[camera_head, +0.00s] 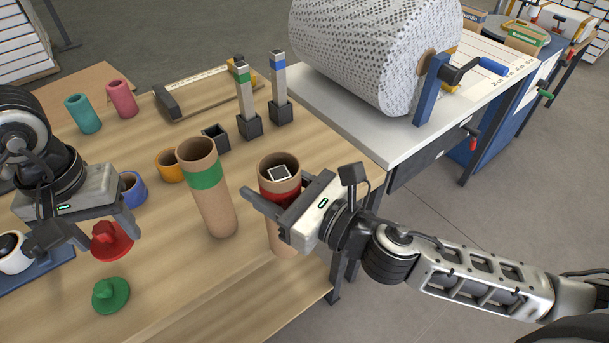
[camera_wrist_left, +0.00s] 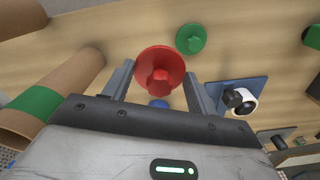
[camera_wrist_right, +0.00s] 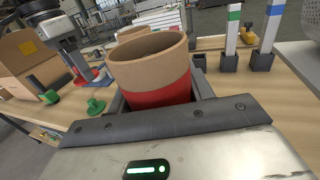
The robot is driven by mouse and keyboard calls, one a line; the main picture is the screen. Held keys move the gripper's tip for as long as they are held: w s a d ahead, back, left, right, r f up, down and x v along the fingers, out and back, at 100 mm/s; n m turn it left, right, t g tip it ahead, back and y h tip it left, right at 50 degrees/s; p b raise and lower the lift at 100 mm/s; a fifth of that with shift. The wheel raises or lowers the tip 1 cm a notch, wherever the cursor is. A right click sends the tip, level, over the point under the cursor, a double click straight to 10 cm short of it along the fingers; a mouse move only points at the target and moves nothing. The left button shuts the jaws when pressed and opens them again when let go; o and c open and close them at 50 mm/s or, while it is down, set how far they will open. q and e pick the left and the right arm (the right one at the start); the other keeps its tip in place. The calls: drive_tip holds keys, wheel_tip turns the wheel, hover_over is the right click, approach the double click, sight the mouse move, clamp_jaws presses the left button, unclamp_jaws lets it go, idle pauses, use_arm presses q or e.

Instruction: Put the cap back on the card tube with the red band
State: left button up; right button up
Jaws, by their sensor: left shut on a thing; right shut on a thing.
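The card tube with the red band (camera_head: 280,190) stands upright and open at the top on the table. A small dark square thing with a pale edge shows inside its mouth. My right gripper (camera_head: 268,207) is shut around this tube near the band; the right wrist view shows the red band (camera_wrist_right: 160,93) between its fingers. The red cap (camera_head: 112,240), a disc with a knob, is between the fingers of my left gripper (camera_head: 106,232), which is shut on it. The cap also shows in the left wrist view (camera_wrist_left: 160,72). I cannot tell whether it touches the table.
A green-banded tube (camera_head: 206,180) stands open between my grippers. A green cap (camera_head: 110,295) lies near the front. Blue (camera_head: 132,190) and orange (camera_head: 171,165) rings are behind. Two banded posts (camera_head: 246,100) (camera_head: 279,90) stand at the back. The table's right edge is close to the red-banded tube.

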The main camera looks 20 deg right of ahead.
idle(0.5)
use_arm(q)
drive_tip(key=d+r+n, duration=0.4)
drive_tip(key=d+r, duration=0.4)
drive_tip(key=d, duration=0.4)
drive_tip(key=d+r+n, duration=0.5)
drive_tip(key=d+r, duration=0.3)
drive_tip(key=d, duration=0.5)
drive_tip(key=shift+s, duration=0.2)
drive_tip(key=shift+f, duration=1.9)
drive_tip(key=shift+f, duration=0.1)
